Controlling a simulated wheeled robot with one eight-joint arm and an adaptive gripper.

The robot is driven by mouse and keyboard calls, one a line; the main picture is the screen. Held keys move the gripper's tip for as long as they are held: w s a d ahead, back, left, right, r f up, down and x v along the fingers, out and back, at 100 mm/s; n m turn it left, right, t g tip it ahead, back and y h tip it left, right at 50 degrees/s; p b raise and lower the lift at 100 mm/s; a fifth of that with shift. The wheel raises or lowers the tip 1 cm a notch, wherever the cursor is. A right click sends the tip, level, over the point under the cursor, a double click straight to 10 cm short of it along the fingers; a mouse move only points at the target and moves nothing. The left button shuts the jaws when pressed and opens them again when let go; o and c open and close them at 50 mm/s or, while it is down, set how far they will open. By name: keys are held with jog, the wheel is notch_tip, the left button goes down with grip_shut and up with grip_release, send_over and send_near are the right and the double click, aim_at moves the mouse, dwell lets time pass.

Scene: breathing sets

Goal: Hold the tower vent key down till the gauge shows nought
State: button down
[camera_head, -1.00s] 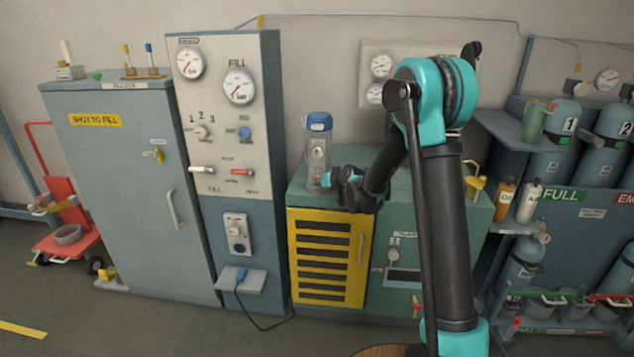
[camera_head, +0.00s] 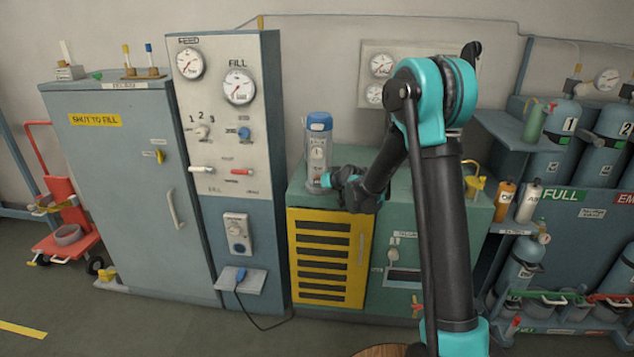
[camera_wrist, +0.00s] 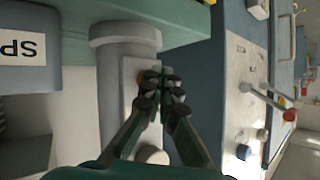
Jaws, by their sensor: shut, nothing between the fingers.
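The tower (camera_head: 319,138) is a clear-grey upright cylinder with a blue cap. It stands on the green cabinet top. A small round gauge (camera_head: 317,153) is on its front; its needle is too small to read. In the wrist view the tower (camera_wrist: 122,55) shows from close up with a pale front plate. My gripper (camera_head: 326,180) is at the lower front of the tower. In the wrist view my gripper (camera_wrist: 160,76) is shut and empty, its tips over the plate. A bit of orange, perhaps the vent key, peeks out beside the tips; the rest is hidden.
The fill panel (camera_head: 225,130) with dials and levers stands left of the tower. The green cabinet (camera_head: 400,200) has a yellow slatted door (camera_head: 325,262). A yellow-handled item (camera_head: 474,182) stands right of my arm. Cylinder racks (camera_head: 575,225) are at the right.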

dwell(0.7)
jog(key=shift+s, duration=1)
jog(key=s, duration=0.5)
jog(key=shift+a, duration=0.1)
